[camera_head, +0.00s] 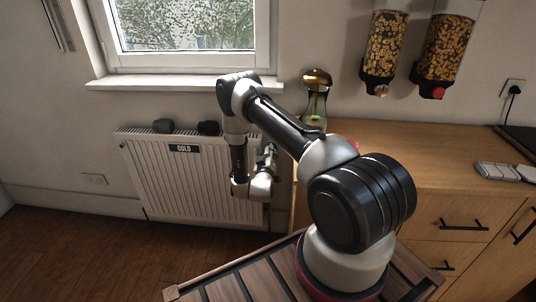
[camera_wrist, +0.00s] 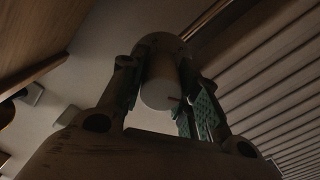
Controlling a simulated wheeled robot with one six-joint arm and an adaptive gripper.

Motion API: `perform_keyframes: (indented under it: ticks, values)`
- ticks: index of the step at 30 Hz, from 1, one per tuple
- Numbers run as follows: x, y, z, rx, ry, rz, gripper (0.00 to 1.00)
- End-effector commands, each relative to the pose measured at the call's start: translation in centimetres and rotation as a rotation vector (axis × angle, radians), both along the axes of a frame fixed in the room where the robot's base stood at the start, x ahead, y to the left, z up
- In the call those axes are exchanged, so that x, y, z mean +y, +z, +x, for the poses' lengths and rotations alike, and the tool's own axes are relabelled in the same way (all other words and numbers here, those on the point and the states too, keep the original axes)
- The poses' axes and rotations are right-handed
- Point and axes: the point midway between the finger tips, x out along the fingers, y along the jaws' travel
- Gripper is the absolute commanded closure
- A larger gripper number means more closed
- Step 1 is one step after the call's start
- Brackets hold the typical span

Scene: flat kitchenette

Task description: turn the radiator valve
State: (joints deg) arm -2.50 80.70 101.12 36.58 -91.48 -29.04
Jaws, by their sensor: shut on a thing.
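The white radiator (camera_head: 190,180) stands against the wall below the window, with a black "COLD" label on its front. In the wrist view the radiator valve (camera_wrist: 160,88) is a pale, rounded cylinder with a small reddish mark near its end face. My gripper (camera_wrist: 165,60) has one finger on each side of the valve and is shut on it. In the head view my gripper (camera_head: 268,158) is at the radiator's right end, and the valve cannot be made out there. The finger pads look green.
The wooden counter cabinet (camera_head: 440,195) stands close to the right of the radiator, leaving a narrow gap. A glass vessel with a gold top (camera_head: 316,95) stands on the counter's left end. The floor (camera_head: 90,235) at left is clear.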

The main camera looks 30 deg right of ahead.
Motion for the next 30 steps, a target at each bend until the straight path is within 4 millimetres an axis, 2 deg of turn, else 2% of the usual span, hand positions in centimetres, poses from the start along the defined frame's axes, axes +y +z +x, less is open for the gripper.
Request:
perform_keyframes:
  ticks: [1,2,5,17,20,30]
  values:
    - [0.0,-0.1,0.0,0.001,0.0,0.001,0.92]
    - [0.0,-0.1,0.0,0.001,0.0,0.001,0.63]
    - [0.0,0.0,0.0,0.001,0.0,0.002,0.47]
    - [0.4,-0.1,-0.6,0.001,0.001,0.002,0.47]
    - [1.3,-0.1,-1.8,0.003,0.004,0.001,0.47]
    - [5.4,-0.1,-7.9,0.002,0.004,0.001,0.47]
